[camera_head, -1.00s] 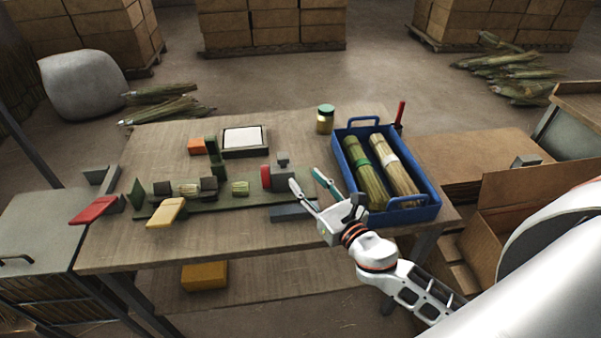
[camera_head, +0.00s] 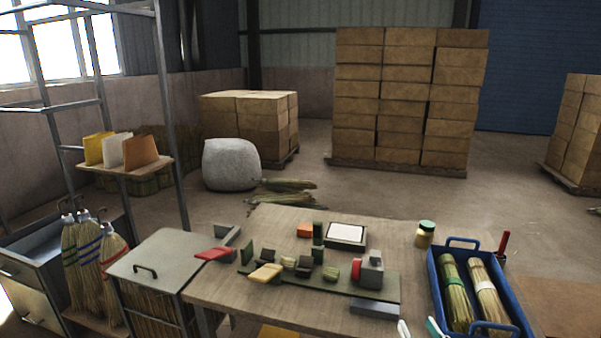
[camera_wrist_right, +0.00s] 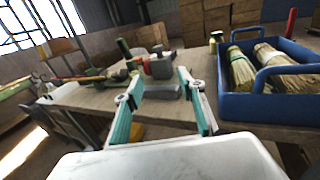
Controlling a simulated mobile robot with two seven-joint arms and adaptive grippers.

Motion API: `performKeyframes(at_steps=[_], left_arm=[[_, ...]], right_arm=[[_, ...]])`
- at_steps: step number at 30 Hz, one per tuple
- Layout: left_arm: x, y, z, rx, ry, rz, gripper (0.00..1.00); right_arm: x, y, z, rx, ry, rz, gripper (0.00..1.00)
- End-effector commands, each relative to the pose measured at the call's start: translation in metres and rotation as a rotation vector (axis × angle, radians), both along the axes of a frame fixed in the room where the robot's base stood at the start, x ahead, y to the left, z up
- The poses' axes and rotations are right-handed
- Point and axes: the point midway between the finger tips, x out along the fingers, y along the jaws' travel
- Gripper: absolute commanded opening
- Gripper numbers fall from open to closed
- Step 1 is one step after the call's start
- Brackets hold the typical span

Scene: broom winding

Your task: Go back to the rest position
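My right gripper (camera_head: 419,329) shows only its fingertips at the bottom edge of the head view, near the front edge of the workbench (camera_head: 230,287). In the right wrist view the same gripper (camera_wrist_right: 158,92) has its two teal-lined fingers spread wide with nothing between them. Beyond the fingers is a grey block (camera_wrist_right: 160,91) on the bench's front edge. My left gripper is in neither view.
A blue crate (camera_head: 436,283) with two straw bundles (camera_head: 487,290) stands at the bench's right end, close to my right gripper. A green winding fixture (camera_head: 338,286) lies mid-bench. A grey cabinet (camera_head: 160,250) and hanging brooms (camera_head: 90,262) stand left.

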Motion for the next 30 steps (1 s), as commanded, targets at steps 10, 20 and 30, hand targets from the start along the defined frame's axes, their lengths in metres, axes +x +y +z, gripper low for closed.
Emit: performKeyframes(at_steps=[10, 20, 30], left_arm=[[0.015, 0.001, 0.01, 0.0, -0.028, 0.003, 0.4], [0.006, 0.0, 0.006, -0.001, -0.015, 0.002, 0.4], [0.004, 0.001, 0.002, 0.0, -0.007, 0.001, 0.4]], right_arm=[[-0.061, 0.016, -0.106, 1.052, 0.35, -0.141, 0.4], [-0.148, 0.045, -0.197, 2.217, 0.572, -0.551, 0.4], [-0.191, 0.062, -0.227, 2.758, 0.56, -0.838, 0.4]])
